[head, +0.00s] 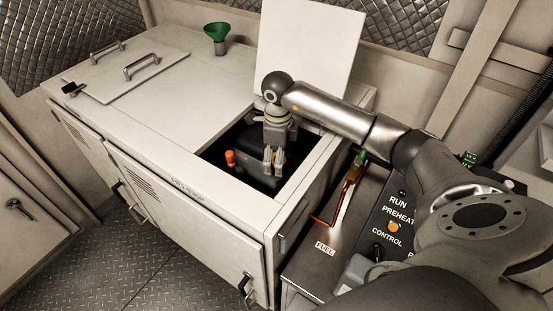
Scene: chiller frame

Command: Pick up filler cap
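My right arm reaches in from the right, and its gripper (274,160) points down into the square opening in the white cabinet top. Its two fingertips are close together with a narrow gap between them. I cannot tell whether they are open or hold anything. A small orange-red knob-like piece (230,157) stands in the opening, to the left of the gripper and apart from it. I cannot tell whether it is the filler cap. No other cap shows clearly; the dark inside below the fingers is hard to see. My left gripper is not in view.
A raised white lid (309,48) stands behind the opening. A green funnel (216,35) stands on the cabinet top (185,105), near its back edge. A handled panel (128,70) lies at the left. A control panel (385,225) and an orange fuel line (343,198) are at the right.

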